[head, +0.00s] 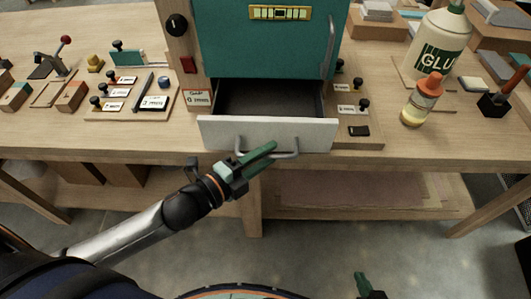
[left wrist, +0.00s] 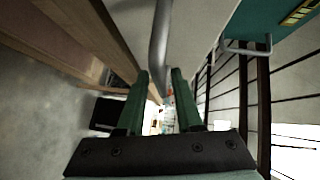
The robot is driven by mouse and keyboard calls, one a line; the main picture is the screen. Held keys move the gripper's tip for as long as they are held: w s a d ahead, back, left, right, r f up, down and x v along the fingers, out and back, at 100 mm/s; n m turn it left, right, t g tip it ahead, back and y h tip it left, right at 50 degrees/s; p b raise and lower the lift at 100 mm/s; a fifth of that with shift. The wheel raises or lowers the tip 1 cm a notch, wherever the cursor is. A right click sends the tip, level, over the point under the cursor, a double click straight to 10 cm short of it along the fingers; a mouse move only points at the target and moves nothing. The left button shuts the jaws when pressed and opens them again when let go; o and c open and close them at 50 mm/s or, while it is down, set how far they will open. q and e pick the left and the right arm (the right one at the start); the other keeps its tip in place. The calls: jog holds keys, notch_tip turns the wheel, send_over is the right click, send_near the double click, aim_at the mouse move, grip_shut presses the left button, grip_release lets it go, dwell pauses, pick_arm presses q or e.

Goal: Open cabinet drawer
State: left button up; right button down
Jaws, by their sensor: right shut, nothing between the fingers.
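The drawer (head: 265,135) under a teal cabinet is pulled out, and its dark, empty-looking inside shows behind the pale front. A grey bar handle (head: 288,155) sits on that front. My left gripper (head: 272,150) is at the handle, its green fingers apart. In the left wrist view the handle bar (left wrist: 159,45) runs down to the gap between the fingertips (left wrist: 162,75). Light background shows beside the bar in that gap, so the fingers look not closed on it. My right gripper (head: 364,284) is shut and empty at the bottom edge, only partly in view.
The teal cabinet (head: 262,45) has its own vertical handle (head: 331,45). Stamps and blocks lie on the wooden bench (head: 150,135) at left. A glue bottle (head: 437,45) and an orange-capped bottle (head: 422,100) stand at right. A lower shelf (head: 370,190) runs below.

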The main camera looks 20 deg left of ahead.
pick_arm(q)
jog(key=shift+o, duration=0.5)
jog(key=shift+r, duration=0.1)
jog(key=b+v, duration=0.2)
jog(key=v, duration=1)
jog(key=shift+s, duration=0.2)
jog(key=shift+a, duration=0.1)
